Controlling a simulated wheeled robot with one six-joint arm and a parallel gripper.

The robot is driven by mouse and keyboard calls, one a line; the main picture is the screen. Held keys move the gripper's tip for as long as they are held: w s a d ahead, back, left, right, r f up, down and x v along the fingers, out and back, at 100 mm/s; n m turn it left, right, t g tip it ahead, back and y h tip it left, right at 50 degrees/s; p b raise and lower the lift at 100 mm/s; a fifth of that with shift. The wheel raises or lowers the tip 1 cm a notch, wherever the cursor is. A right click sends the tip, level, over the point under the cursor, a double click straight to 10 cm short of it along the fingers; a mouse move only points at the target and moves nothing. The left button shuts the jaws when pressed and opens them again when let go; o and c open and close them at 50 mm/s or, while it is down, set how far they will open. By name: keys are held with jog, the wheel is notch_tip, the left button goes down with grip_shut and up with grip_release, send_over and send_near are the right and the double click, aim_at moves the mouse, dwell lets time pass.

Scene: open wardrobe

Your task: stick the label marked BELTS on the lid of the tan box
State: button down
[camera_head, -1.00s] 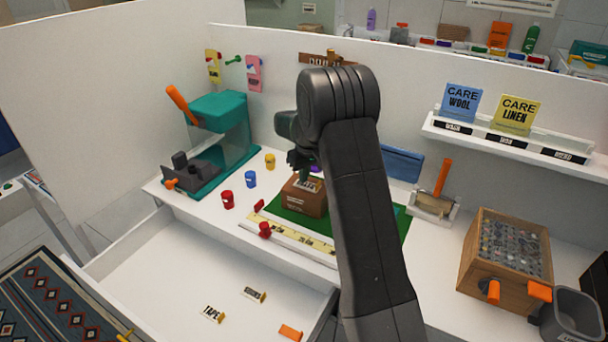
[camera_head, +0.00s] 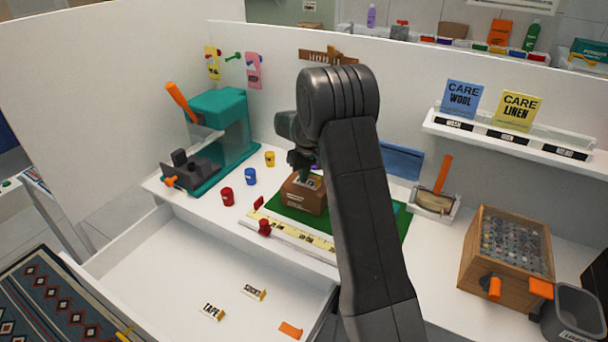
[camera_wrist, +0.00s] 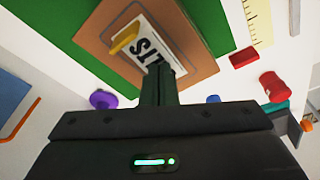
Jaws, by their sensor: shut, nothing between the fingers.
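The tan box (camera_head: 305,198) sits on a green mat (camera_head: 386,226) at the middle of the worktop. A white label (camera_wrist: 147,45) with black letters and a yellow tab (camera_wrist: 124,38) lies flat on its lid (camera_wrist: 193,45) in the wrist view. Only its last letters, seemingly "TS", show; my fingers cover the rest. My gripper (camera_wrist: 157,72) is shut and empty, with its fingertips over the label. It also shows above the box in the head view (camera_head: 304,176). I cannot tell whether the tips touch the label.
Two labels, TAPE (camera_head: 211,312) and another (camera_head: 254,292), lie in the open drawer (camera_head: 180,262). A yellow ruler strip (camera_head: 290,238), small red (camera_head: 227,196), blue (camera_head: 250,176) and yellow (camera_head: 270,158) pots and a teal press (camera_head: 222,125) stand nearby. A wooden box (camera_head: 506,255) is at right.

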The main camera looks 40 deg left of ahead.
notch_tip(320, 180, up, 7)
jog(key=p, duration=0.3)
jog(key=shift+p, duration=0.35)
jog(key=shift+f, duration=0.15)
notch_tip(320, 180, down, 7)
jog(key=b, duration=0.4)
jog(key=shift+r, duration=0.2)
jog(key=shift+r, duration=0.1)
